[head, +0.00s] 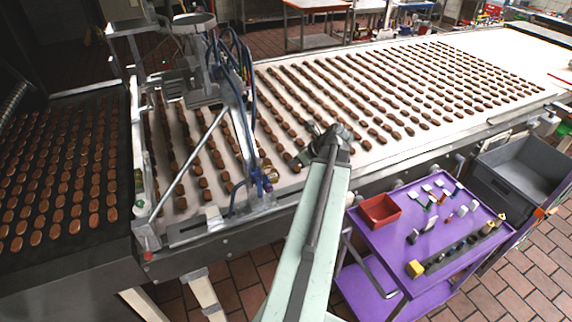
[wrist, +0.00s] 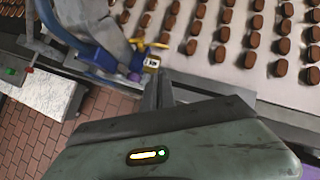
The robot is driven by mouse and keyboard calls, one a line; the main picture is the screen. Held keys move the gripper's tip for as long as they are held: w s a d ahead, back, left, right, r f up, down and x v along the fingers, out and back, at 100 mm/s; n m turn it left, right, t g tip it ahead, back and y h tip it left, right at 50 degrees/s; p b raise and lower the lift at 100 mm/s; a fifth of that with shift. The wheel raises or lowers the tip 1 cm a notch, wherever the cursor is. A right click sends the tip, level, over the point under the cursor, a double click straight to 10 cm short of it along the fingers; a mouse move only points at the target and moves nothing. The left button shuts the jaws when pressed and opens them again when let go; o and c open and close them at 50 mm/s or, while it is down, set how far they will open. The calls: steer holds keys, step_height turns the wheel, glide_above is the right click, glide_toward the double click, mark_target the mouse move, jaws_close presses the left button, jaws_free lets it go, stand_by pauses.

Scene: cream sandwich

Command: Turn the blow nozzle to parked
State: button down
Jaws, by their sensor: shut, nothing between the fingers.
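The blow nozzle appears to be among the blue and brass fittings (head: 266,175) at the near end of the frame over the belt; its exact shape and turn angle are too small to tell. In the wrist view a blue body (wrist: 95,55), a yellow lever (wrist: 150,43) and a small yellow-rimmed block (wrist: 152,64) show at upper left. My gripper (head: 300,160) is over the belt's near side, to the right of these fittings. In the wrist view its dark fingers (wrist: 158,88) are shut and empty, pointing up just below the yellow-rimmed block. Contact cannot be told.
The white belt (head: 385,155) carries rows of brown sweets around my gripper. Blue hoses (head: 240,62) and a grey frame stand to the left. A purple cart (head: 385,245) with a red tray (head: 379,210) and small tools stands at right, beside a grey crate (head: 530,165).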

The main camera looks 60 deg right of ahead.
steer(key=w+r+b+x, duration=0.1)
steer(key=b+x, duration=0.4)
steer(key=x, duration=0.6)
steer(key=shift+w+d+r+b, duration=0.2)
steer(key=shift+w+b, duration=0.1)
steer(key=shift+w, duration=0.1)
